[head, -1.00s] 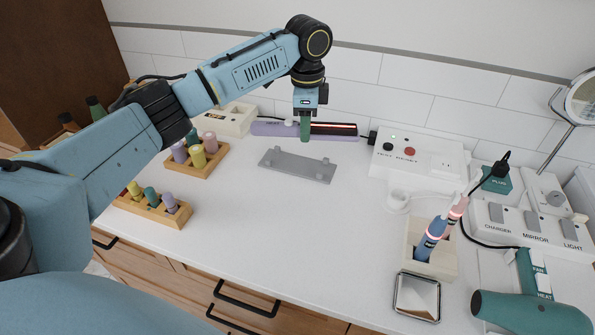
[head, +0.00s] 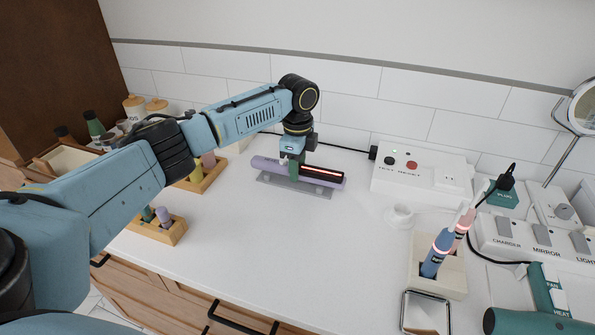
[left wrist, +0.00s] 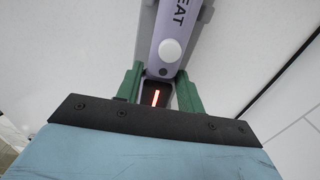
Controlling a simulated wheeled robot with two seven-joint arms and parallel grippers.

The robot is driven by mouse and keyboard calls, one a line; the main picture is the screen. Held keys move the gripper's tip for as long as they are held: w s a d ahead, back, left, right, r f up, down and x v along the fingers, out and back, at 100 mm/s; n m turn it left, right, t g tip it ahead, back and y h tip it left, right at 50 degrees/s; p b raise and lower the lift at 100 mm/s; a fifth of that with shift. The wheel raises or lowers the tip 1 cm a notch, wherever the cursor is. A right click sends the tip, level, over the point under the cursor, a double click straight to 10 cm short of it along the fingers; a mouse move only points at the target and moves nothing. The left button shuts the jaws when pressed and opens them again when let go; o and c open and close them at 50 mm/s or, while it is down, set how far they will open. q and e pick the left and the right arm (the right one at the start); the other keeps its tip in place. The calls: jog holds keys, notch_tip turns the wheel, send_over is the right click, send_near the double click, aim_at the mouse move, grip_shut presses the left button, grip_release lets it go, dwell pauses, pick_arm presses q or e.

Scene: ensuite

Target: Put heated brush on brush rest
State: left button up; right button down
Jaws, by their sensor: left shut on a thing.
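The heated brush (head: 269,164) has a lilac handle and a dark barrel with a red glowing strip. I cannot tell whether the brush touches the rest. My left gripper (head: 292,158) is shut on the brush near its middle, from above. In the left wrist view, the green fingers (left wrist: 160,88) stand on both sides of the brush (left wrist: 176,28), whose handle with a pale button runs away to the top. My right gripper is not in view.
Behind and to the right stands a white switch box (head: 420,172) with a cable. Wooden racks (head: 165,232) stand at left. The middle counter is clear.

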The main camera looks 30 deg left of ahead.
pick_arm(q)
jog(key=shift+f, duration=0.55)
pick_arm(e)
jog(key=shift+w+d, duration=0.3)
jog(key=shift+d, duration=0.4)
pick_arm(q)
jog(key=o, duration=0.9)
jog(key=shift+f, duration=0.1)
jog(key=shift+c, duration=0.2)
jog(key=o, duration=0.3)
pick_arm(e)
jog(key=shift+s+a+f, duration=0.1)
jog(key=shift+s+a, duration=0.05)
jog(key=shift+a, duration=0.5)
pick_arm(q)
notch_tip(320, 180, up, 12)
jog(key=p, duration=0.2)
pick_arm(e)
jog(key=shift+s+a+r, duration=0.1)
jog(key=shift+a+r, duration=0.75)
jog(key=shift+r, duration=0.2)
